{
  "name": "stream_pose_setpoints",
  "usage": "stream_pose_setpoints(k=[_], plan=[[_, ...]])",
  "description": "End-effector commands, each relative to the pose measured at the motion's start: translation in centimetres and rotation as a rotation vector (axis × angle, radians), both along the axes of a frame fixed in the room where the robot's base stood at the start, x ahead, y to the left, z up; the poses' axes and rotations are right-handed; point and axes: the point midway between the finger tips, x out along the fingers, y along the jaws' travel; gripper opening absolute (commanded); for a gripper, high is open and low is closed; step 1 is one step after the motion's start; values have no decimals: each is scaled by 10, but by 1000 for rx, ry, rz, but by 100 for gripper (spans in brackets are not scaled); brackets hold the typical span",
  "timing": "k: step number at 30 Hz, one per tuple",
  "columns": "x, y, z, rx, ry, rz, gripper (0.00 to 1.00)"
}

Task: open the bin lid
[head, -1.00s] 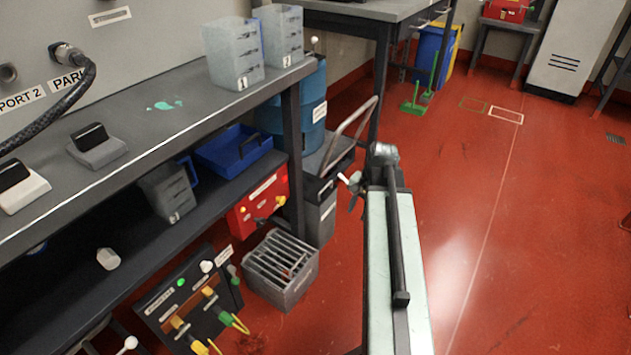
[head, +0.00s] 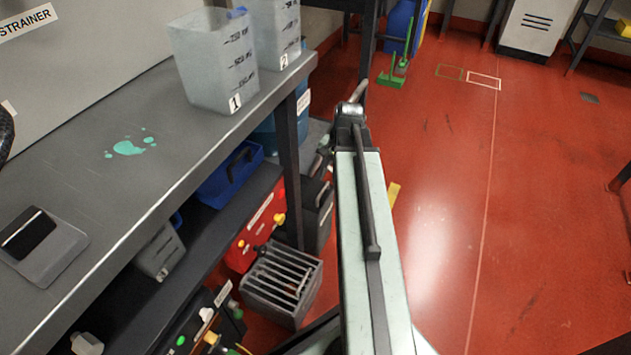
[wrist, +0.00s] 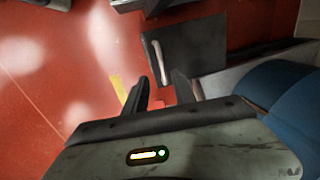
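My gripper (wrist: 159,78) is open and empty in the wrist view. Its two dark fingers are apart and point at a flat dark grey panel (wrist: 190,55), which looks like the bin's lid. A pale bar handle (wrist: 157,62) on the panel lies just beyond and between the fingertips; I cannot tell whether they touch it. In the head view the dark grey bin (head: 313,212) stands on the floor by the bench leg, partly hidden by my arm. My gripper is mostly hidden there. The lid looks shut, but its edge is unclear.
A blue drum (wrist: 280,95) stands close on the right in the wrist view. A slatted grey crate (head: 282,285) is in front of the bin. The bench (head: 110,185) holds two marked jugs (head: 213,60). Red floor (head: 440,200) is clear to the right.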

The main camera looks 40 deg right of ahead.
Motion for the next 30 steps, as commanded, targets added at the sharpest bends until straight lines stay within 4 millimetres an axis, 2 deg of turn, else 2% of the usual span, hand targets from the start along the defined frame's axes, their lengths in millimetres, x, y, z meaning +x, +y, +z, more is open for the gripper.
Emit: stream_pose_setpoints(k=[4, 8, 18, 21, 30], plan=[[2, 2, -2, 0, 0, 5, 32], [4, 4, -12, 0, 0, 7, 32], [13, 10, -68, 0, 0, 9, 32], [15, 11, -78, 0, 0, 8, 32], [16, 12, -76, 0, 0, 8, 32]])
